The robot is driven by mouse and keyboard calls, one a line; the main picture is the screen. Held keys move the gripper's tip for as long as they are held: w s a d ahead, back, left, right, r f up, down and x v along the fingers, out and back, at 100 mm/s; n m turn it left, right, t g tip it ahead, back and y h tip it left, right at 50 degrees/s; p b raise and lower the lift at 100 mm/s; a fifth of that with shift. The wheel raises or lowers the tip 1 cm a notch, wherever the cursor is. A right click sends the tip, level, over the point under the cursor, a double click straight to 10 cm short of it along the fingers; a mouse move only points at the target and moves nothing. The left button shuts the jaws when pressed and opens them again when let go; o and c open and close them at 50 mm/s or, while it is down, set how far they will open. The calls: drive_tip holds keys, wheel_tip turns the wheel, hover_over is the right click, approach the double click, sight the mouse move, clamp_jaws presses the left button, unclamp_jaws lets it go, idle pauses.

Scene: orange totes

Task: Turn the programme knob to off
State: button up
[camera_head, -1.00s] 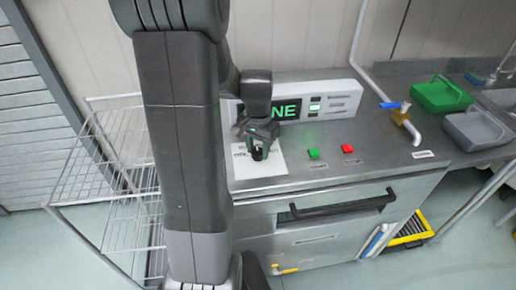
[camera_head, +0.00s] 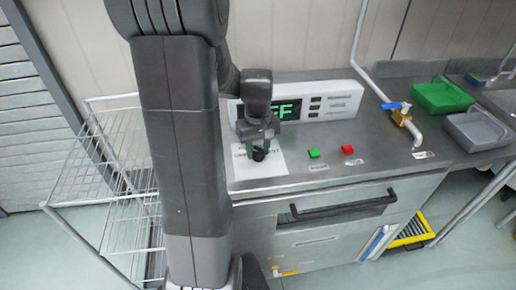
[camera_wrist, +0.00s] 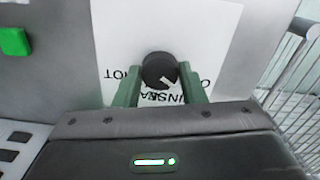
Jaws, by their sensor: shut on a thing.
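The programme knob (camera_wrist: 158,68) is a round black knob with a light pointer mark, on a white printed label (camera_wrist: 220,30). In the wrist view the pointer mark slants to the lower right. My gripper (camera_wrist: 160,75) points down, with its two green fingers shut on the knob, one on each side. In the head view my gripper (camera_head: 257,147) stands over the label, and the knob (camera_head: 259,155) shows dark below it. The green display (camera_head: 289,110) on the white panel reads "F" or "FF" at its visible end; my arm hides the rest. Part of the label's lettering is hidden by the fingers.
A green button (camera_head: 313,153) and a red button (camera_head: 348,149) sit right of the label on the steel top. A tap with a blue handle (camera_head: 395,105), a green bin (camera_head: 440,95) and a grey bin (camera_head: 480,128) stand farther right. A wire rack (camera_head: 85,185) is at left.

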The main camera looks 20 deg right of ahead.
sight(258, 151)
drive_tip(key=shift+n, duration=1.1)
drive_tip(key=o, duration=1)
wheel_tip(258, 151, up, 14)
drive_tip(key=shift+f, duration=0.1)
wheel_tip(258, 151, down, 14)
drive_tip(key=shift+r, duration=0.1)
idle(0.4)
